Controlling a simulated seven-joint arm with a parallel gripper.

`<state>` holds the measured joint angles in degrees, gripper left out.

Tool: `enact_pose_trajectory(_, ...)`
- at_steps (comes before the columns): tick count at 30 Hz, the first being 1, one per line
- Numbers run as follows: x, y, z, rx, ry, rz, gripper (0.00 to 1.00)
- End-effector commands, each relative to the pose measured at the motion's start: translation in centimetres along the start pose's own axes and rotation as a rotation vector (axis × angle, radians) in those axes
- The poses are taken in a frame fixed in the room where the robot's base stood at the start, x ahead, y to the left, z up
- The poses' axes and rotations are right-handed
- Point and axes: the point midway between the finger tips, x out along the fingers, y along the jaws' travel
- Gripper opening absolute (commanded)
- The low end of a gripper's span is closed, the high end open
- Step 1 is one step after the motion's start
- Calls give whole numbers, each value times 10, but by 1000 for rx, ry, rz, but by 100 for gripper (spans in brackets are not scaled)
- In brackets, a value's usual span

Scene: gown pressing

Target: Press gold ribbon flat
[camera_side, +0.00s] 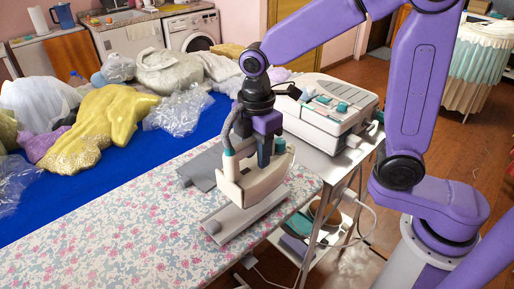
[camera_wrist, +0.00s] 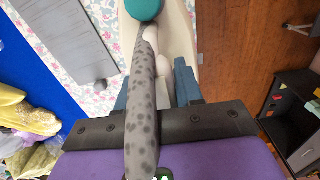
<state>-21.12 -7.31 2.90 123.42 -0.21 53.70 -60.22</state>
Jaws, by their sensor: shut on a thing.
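My gripper (camera_side: 264,152) is shut on a cream iron (camera_side: 255,183) with teal parts. In the wrist view my two blue-grey fingers (camera_wrist: 155,85) sit either side of the iron's cream body (camera_wrist: 180,38). In the side view the iron is over or beside a long grey rest (camera_side: 245,212); I cannot tell whether they touch. A grey plate (camera_wrist: 65,35) lies left of the iron in the wrist view. A shiny gold fabric (camera_side: 105,125) lies heaped on the blue cloth at the left. I cannot make out a separate gold ribbon.
The floral pressing surface (camera_side: 130,235) is mostly clear at the front. Clear plastic bags (camera_side: 180,108) lie on the blue cloth (camera_side: 110,175). A spotted hose (camera_wrist: 142,110) crosses the wrist view.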

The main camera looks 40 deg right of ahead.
Motion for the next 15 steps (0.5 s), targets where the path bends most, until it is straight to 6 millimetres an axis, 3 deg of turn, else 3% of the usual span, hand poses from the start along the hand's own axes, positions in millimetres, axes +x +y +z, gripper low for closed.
enact_pose_trajectory(13, 51, -1, 0, 1, -2, -3, 0)
enact_pose_trajectory(15, 52, 0, -8, -2, 1, 1, 0)
